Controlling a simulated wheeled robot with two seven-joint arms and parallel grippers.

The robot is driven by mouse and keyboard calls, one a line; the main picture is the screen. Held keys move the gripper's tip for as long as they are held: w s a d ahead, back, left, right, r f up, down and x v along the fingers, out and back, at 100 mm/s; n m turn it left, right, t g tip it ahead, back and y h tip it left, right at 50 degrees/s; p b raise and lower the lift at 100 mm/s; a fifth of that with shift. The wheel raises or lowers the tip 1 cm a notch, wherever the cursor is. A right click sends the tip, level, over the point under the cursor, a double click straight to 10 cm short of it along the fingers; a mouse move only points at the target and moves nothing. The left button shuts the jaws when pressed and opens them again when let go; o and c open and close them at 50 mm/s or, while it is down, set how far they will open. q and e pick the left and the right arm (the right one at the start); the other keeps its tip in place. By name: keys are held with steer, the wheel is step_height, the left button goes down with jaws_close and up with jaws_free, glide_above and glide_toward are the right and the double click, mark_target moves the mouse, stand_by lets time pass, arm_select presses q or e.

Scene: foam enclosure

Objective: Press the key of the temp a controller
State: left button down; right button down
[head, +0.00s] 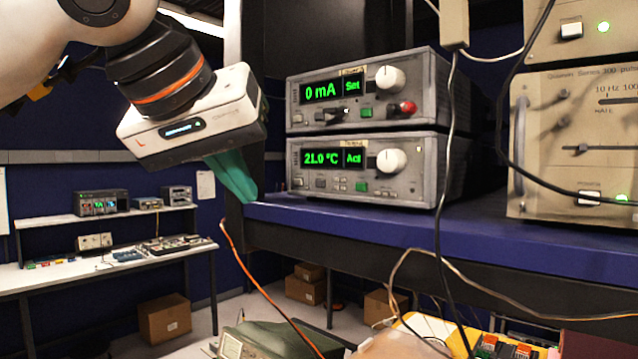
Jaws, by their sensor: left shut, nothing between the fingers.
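Two grey controllers are stacked on the blue shelf. The lower one (436,186) reads 21.0 °C and "Act" in green, so it looks like the temp controller; its tape label is too small to read. It has a pale knob (391,160), a green key (361,187) and several small grey keys below the display. The upper controller (435,92) reads 0 mA and "Set". My left gripper (248,196) has teal fingers, shut and empty, pointing down just left of the lower controller and apart from its front. My right gripper is not in view.
The blue shelf (345,222) has a clear front strip. Black and tan cables hang in front of its right side. Beige pulse units (575,140) stand at the right. An orange cable (262,285) hangs below the left gripper. A white bench (90,270) stands behind at left.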

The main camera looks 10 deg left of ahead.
mark_target(320, 183)
arm_select(q)
steer(key=shift+w+d+p, duration=0.5)
steer(key=shift+w+d, duration=0.25)
steer(key=shift+w, duration=0.5)
steer(key=shift+w+d+p, duration=0.55)
steer(key=shift+w+d, duration=0.15)
steer(key=shift+w, duration=0.6)
steer(key=shift+w+d+p, duration=0.5)
steer(key=shift+w+d, duration=0.25)
steer(key=shift+w, duration=0.5)
steer(key=shift+w+d, duration=0.25)
steer(key=shift+w, duration=0.1)
steer(key=shift+w+d+p, duration=0.15)
steer(key=shift+w+p, duration=0.15)
steer(key=shift+p, duration=0.1)
steer(key=shift+s, duration=0.1)
steer(key=shift+s+a+b, duration=0.4)
steer(key=shift+s, duration=0.15)
